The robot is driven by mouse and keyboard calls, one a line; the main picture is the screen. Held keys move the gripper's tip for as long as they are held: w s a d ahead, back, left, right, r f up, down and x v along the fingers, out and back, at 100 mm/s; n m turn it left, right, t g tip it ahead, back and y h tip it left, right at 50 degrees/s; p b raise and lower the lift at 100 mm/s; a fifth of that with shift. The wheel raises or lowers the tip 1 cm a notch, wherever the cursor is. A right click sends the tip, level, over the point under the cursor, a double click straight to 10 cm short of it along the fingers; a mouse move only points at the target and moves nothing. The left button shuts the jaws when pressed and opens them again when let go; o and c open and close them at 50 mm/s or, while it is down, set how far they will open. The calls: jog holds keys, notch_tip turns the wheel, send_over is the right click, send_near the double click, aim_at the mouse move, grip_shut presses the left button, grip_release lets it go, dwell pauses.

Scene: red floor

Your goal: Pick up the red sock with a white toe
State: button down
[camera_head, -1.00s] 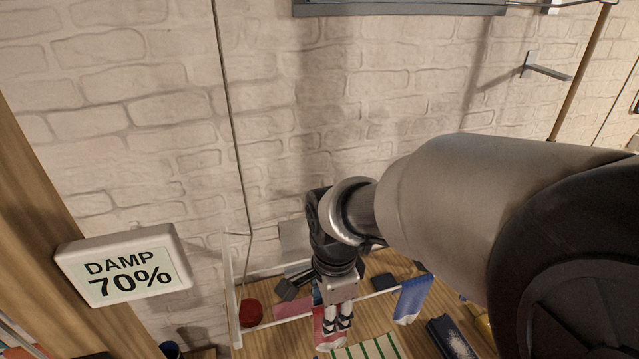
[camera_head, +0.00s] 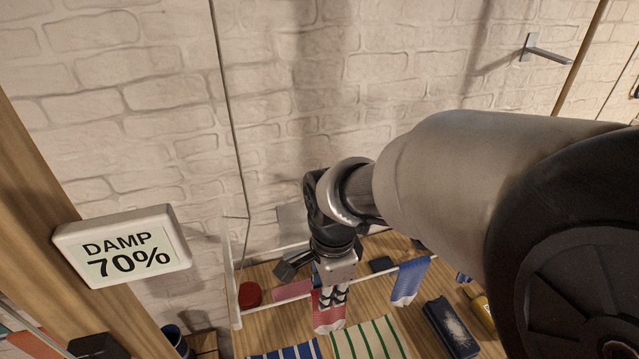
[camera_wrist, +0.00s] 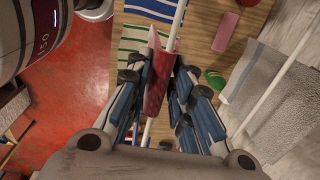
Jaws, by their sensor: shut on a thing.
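The red sock (camera_head: 327,318) hangs at a thin white rail, with a paler toe end at its bottom. In the wrist view the red sock (camera_wrist: 157,84) lies between the finger pads, with its pale tip pointing up the picture. My gripper (camera_head: 333,297) is shut on the sock at the rail's height in the head view. Its fingers (camera_wrist: 158,85) sit on both sides of the sock in the wrist view. The fingers hide part of the sock.
A blue sock (camera_head: 409,281) hangs on the same white rail (camera_head: 370,291) to the right. Green-striped cloth (camera_head: 368,342) and blue-striped cloth (camera_head: 288,352) lie below. A dark blue box-like thing (camera_head: 451,328), a yellow bottle (camera_head: 482,312) and a red round thing (camera_head: 249,295) stand nearby.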

jog(key=r, duration=0.6)
jog(key=shift+s+r, duration=0.2)
jog(key=shift+r, duration=0.05)
jog(key=s+a+b, duration=0.2)
jog(key=s+a, duration=0.4)
jog(key=s, duration=0.6)
jog(key=shift+s+a+r, duration=0.2)
jog(key=shift+a, duration=0.15)
jog(key=shift+r, duration=0.1)
